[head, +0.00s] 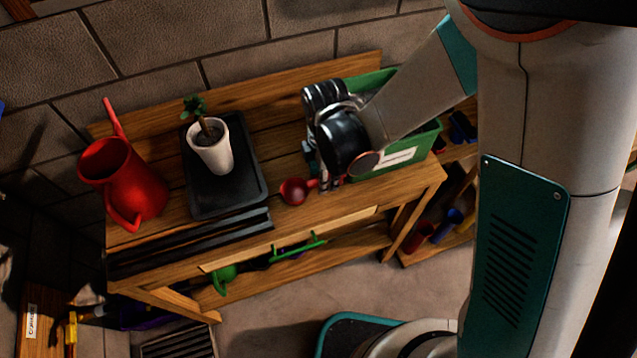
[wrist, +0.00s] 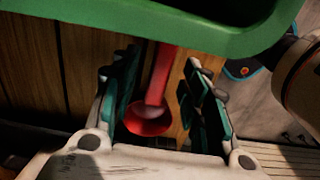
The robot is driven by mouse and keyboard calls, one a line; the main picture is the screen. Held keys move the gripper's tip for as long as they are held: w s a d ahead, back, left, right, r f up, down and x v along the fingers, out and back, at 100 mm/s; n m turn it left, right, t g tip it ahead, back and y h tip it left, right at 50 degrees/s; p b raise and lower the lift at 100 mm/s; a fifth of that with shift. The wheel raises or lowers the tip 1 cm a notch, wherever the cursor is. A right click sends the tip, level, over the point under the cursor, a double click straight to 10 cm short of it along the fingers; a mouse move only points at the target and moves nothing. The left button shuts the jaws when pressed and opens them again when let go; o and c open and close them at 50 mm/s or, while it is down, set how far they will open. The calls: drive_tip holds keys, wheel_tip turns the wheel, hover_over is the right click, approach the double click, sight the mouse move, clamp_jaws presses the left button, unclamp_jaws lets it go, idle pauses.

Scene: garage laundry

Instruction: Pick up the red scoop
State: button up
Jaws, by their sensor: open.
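The red scoop (head: 294,191) lies on the wooden bench, just in front of the green bin. In the wrist view its round bowl (wrist: 149,118) and straight handle show between my two fingers. The far end of the handle is hidden under the green bin's rim in that view. My gripper (head: 328,180) is over the bench at the scoop's handle, and it also shows in the wrist view (wrist: 158,90). It is open, with one finger on each side of the scoop and a visible gap on both sides.
The green bin (head: 432,137) stands close behind my gripper; its rim (wrist: 150,30) crosses the top of the wrist view. A black tray (head: 247,150) with a potted plant (head: 211,150) and a red watering can (head: 130,180) stand to the left. Bare bench lies around the scoop.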

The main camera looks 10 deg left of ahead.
wheel_tip(320, 180, down, 3)
drive_tip(key=shift+f+b, duration=0.1)
drive_tip(key=shift+b, duration=0.3)
clamp_jaws()
drive_tip(key=shift+r, duration=0.2)
wheel_tip(320, 180, up, 20)
drive_tip(key=p, duration=0.6)
